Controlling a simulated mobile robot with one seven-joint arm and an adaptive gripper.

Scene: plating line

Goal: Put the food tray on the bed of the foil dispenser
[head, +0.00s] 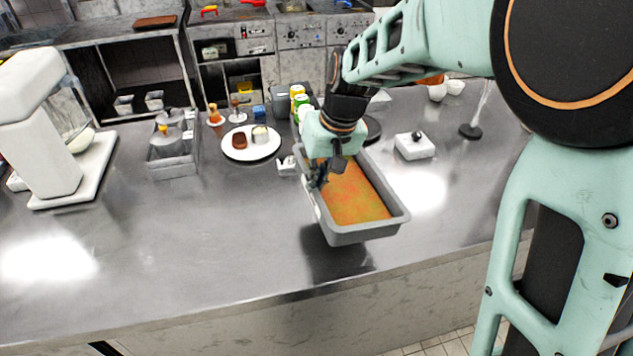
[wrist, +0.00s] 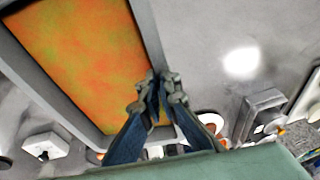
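The food tray (head: 369,233) is a deep grey rectangular pan filled with orange-green food. It hangs above the front middle of the steel counter, with a dark shadow below it. My gripper (head: 319,178) is shut on its left long rim. In the wrist view the fingers (wrist: 158,95) pinch the rim of the tray (wrist: 153,38) from the side. I cannot identify the foil dispenser for certain. A white machine (head: 40,125) with an overhanging head and a flat base stands at the far left; a rounded white item shows under its head.
A grey container with metalware (head: 174,168) stands behind left of the tray. A white plate of food (head: 251,153), small bottles (head: 298,95) and a white box with a black knob (head: 415,150) stand farther back. The front left counter (head: 170,250) is clear.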

